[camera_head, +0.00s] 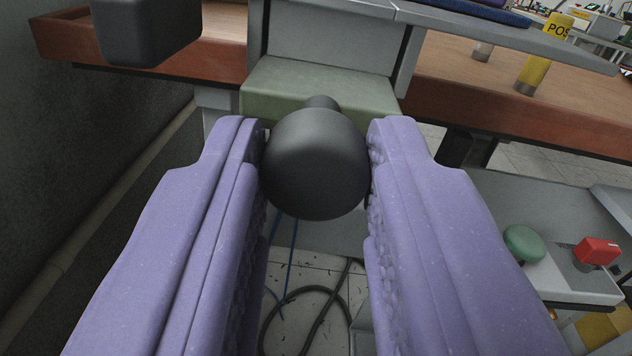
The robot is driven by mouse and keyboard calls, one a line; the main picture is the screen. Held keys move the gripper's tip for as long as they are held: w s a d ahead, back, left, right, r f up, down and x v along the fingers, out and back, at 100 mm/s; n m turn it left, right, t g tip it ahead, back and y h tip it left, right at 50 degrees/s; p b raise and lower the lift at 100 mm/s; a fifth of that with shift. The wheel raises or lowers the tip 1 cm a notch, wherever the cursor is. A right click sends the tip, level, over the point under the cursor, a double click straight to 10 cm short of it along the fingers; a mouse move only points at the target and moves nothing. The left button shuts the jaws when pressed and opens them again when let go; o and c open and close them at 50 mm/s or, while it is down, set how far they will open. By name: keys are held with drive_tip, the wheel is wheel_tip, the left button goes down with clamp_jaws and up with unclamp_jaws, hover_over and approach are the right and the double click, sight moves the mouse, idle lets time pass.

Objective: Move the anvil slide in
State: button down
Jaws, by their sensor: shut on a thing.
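My gripper (316,165) has two purple fingers, one on each side of a round black knob (316,160). It is shut on the knob, with the fingers touching its left and right sides. The knob sits on a short dark stem at the front of a pale green block (310,88), which I take to be the anvil slide. The block lies beneath a grey metal frame (330,38) at the edge of the bench. The knob hides part of the block's front face.
A wooden bench top (500,95) runs across the back. A dark block (147,28) hangs at upper left. A yellow post (532,68) stands at upper right. A green button (524,243) and a red switch (596,252) sit at lower right. Cables (318,305) lie on the floor below.

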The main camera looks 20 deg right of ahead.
drive_tip(key=shift+w+r, duration=0.1)
drive_tip(key=c, duration=0.8)
unclamp_jaws()
drive_tip(key=shift+w+d, duration=0.1)
drive_tip(key=shift+w, duration=0.05)
drive_tip(key=shift+c, duration=0.2)
drive_tip(key=p+v, duration=0.2)
drive_tip(key=v, duration=0.6)
